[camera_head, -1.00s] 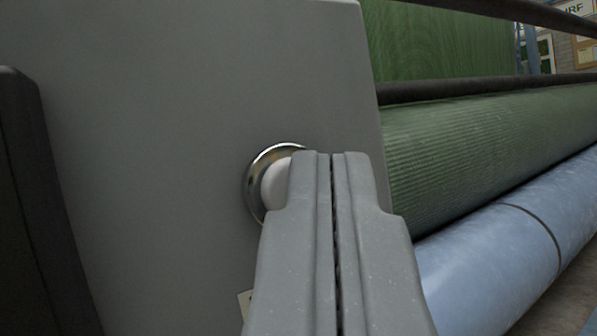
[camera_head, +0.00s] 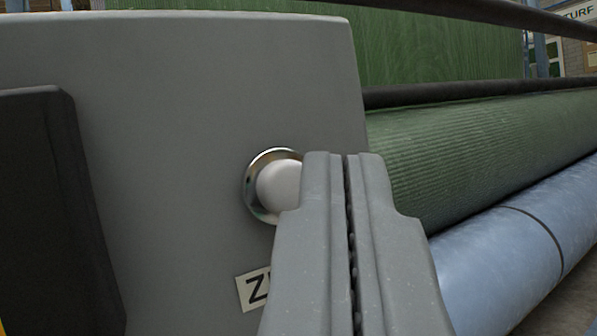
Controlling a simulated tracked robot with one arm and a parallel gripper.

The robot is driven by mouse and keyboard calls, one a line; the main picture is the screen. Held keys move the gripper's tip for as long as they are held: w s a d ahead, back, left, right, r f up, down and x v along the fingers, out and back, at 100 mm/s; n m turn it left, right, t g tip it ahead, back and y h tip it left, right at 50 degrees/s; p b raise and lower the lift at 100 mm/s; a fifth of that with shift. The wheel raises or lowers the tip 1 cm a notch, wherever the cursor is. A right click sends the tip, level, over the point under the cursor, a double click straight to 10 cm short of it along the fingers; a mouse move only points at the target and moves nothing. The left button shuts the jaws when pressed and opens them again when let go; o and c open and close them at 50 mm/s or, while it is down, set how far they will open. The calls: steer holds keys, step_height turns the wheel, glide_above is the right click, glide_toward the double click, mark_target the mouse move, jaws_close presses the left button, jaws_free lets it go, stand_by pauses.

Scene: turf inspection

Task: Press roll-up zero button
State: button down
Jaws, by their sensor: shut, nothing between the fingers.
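A round white button (camera_head: 278,186) in a shiny metal ring sits on the grey panel (camera_head: 200,90). A label (camera_head: 252,289) below it shows a "Z"; the rest of the label is hidden behind my gripper. My gripper (camera_head: 347,156) is shut and empty, its fingertips to the right of the button in the picture. The left finger covers the button's right edge. I cannot tell whether the fingers touch the button or the panel.
A black box-like part (camera_head: 55,200) stands out at the left of the panel. To the right are a green ribbed turf roll (camera_head: 480,165), a blue roller (camera_head: 500,260) and dark horizontal bars (camera_head: 450,92).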

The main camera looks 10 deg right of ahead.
steer(key=s, duration=0.1)
steer(key=s+d+b, duration=0.1)
steer(key=s, duration=0.1)
steer(key=s+b, duration=0.1)
steer(key=shift+s+d, duration=0.3)
steer(key=shift+s, duration=0.1)
stand_by(0.7)
